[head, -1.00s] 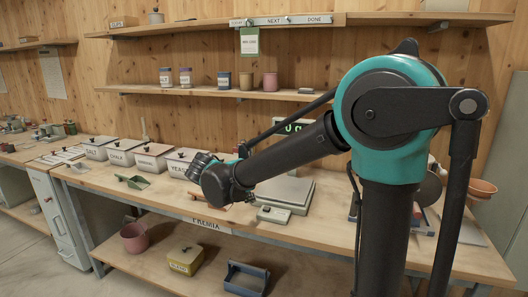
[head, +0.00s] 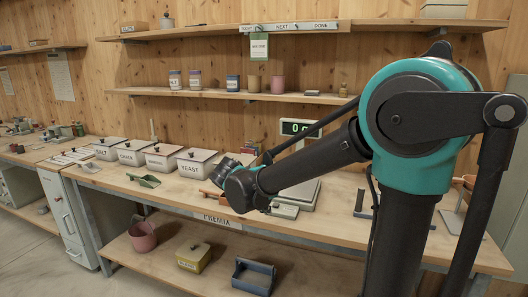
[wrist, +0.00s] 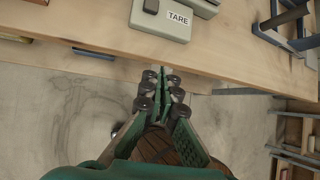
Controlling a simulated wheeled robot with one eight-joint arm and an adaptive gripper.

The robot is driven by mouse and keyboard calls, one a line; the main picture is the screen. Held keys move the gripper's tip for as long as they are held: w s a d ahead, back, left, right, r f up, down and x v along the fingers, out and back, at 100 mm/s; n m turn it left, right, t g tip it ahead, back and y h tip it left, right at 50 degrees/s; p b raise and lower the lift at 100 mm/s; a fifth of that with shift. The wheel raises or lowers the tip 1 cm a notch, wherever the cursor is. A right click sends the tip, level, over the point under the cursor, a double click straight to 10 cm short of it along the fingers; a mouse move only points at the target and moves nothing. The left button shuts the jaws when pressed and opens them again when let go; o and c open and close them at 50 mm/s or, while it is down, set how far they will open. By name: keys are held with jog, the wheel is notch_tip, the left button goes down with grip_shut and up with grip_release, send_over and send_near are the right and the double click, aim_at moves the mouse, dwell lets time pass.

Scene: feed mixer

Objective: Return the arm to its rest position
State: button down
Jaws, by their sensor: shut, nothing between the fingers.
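My gripper (wrist: 160,92) shows in the wrist view with its fingers together and nothing between them. It hangs over the floor just off the bench's front edge, short of the scale's TARE box (wrist: 165,18). In the head view my teal and black arm reaches left across the bench, and its wrist end covers the gripper's fingertips there.
The wooden bench (head: 330,228) carries a scale (head: 300,192) and lidded bins such as the YEAST bin (head: 197,163). A green scoop (head: 148,180) lies before the bins. A pink bucket (head: 143,237), yellow box (head: 193,256) and blue tote (head: 254,276) stand below.

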jog(key=s+d+f+m+y, duration=0.1)
jog(key=s+d+f+m, duration=0.3)
jog(key=m, duration=0.6)
jog(key=s+d+f+m+g+y, duration=0.1)
jog(key=s+d+f+m+y, duration=0.1)
jog(key=s+d+f+m, duration=0.2)
jog(key=s+d+f+m+g+y, duration=0.1)
jog(key=s+d+f+m, duration=0.4)
jog(key=m, duration=1.3)
jog(key=s+d+y, duration=0.1)
jog(key=s+d, duration=0.3)
jog(key=d, duration=0.1)
jog(key=shift+s+d, duration=0.25)
jog(key=shift+d, duration=0.05)
